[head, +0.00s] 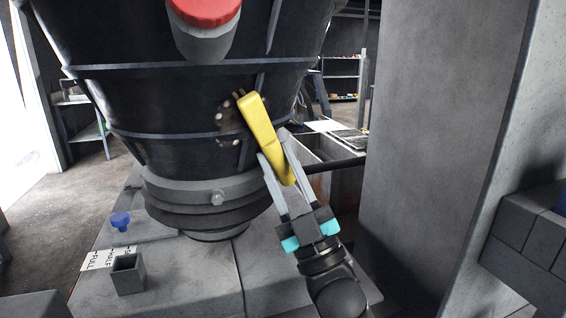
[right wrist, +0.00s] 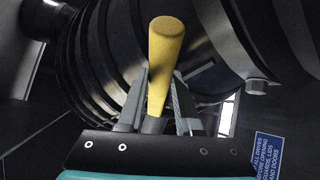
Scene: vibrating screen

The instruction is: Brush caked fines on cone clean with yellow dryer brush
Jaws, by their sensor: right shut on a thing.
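The yellow dryer brush (head: 264,135) is held in my right gripper (head: 274,172), which is shut on it. The brush tilts up and to the left, with its upper end against or close to the black cone (head: 165,110). A brownish patch of caked fines (head: 228,124) with pale specks shows on the cone just left of the brush. In the right wrist view the yellow brush (right wrist: 165,60) stands between the fingers, with the dark ribbed cone base behind it. Whether the bristles touch the cone is hidden. My left gripper is not in view.
A red-capped cylinder (head: 205,12) juts from the cone above. A blue knob (head: 121,221) and a small grey square cup (head: 127,274) stand on the grey base at left. A grey column (head: 440,120) rises at right. A blue sign (right wrist: 268,155) shows in the right wrist view.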

